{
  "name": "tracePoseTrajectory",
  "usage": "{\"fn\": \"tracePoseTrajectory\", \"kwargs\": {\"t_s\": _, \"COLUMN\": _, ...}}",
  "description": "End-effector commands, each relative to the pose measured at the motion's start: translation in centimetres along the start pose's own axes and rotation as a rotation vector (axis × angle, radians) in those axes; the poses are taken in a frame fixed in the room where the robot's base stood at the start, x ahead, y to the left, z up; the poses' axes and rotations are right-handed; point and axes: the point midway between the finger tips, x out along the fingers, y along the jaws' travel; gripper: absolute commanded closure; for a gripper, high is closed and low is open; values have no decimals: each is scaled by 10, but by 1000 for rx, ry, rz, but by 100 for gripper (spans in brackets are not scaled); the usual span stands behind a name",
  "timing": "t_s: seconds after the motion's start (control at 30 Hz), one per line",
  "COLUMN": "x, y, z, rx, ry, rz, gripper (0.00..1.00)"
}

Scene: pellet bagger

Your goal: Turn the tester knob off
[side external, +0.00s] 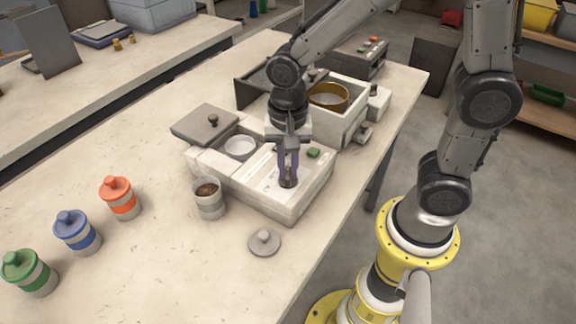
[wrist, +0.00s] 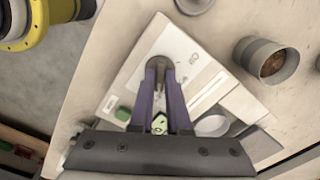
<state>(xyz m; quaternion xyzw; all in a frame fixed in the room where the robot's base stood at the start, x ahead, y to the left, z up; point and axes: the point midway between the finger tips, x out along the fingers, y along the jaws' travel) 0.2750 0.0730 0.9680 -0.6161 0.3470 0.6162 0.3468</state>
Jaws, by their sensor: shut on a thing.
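The tester (side external: 300,210) is a low white box with a sloped panel on the table, and it also shows in the wrist view (wrist: 135,80). Its dark round knob (side external: 288,183) is at the lower part of the panel, and in the wrist view the knob (wrist: 159,62) sits between the fingertips. My gripper (side external: 289,177) points down with its purple fingers shut on the knob. The fingers hide part of the knob, and I cannot read its setting. A green button (side external: 313,153) is on the panel beside it, also in the wrist view (wrist: 123,113).
An open cup of brown pellets (side external: 209,205) stands left of the tester, with a loose grey lid (side external: 264,242) in front. A raised grey lid (side external: 205,124) and a machine with a brass ring (side external: 328,95) are behind. Orange (side external: 119,198), blue (side external: 76,233) and green (side external: 28,273) canisters stand left.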

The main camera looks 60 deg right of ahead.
Motion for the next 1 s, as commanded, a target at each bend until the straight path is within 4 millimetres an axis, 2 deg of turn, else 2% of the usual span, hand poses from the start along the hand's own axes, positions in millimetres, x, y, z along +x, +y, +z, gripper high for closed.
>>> {"fn": "tracePoseTrajectory", "kwargs": {"t_s": 0.37, "x": -1, "y": 0, "z": 0, "rx": -221, "ry": 0, "rz": -1, "gripper": 100}}
{"fn": "tracePoseTrajectory", "kwargs": {"t_s": 1.0, "x": -1, "y": -1, "z": 0, "rx": -827, "ry": 2, "rz": -2, "gripper": 100}}
